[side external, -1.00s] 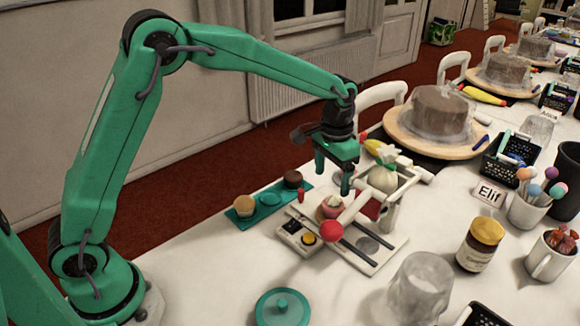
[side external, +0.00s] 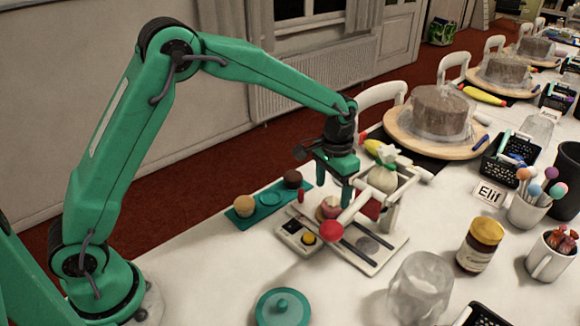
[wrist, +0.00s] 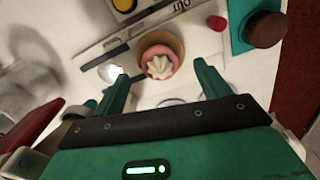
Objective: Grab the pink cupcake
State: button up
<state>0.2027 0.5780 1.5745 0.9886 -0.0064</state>
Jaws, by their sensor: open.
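The pink cupcake (side external: 331,207), in a tan case with a cream swirl on top, sits upright on the slotted white base of a small press-like device (side external: 375,265). In the wrist view the pink cupcake (wrist: 158,60) is just beyond and between my fingertips, with its swirl facing the camera. My gripper (side external: 334,191) points down, open and empty, over the cupcake; one finger partly overlaps it in the side view. The open fingers (wrist: 162,74) also show in the wrist view, on either side of the cupcake. I cannot tell whether either finger touches it.
A white lever with a red ball (side external: 331,231) crosses in front of the cupcake. A tied sack (side external: 383,177) stands close on the right. A teal tray (side external: 270,199) holds a yellow cupcake (side external: 244,206) and a brown cupcake (side external: 292,179). A clear jar (side external: 413,286) stands in front.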

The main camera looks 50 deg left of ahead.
aim_at(332, 203)
jog(key=shift+f, duration=2.25)
jog(key=c, duration=1.1)
jog(key=shift+c, duration=0.2)
notch_tip(332, 203, up, 10)
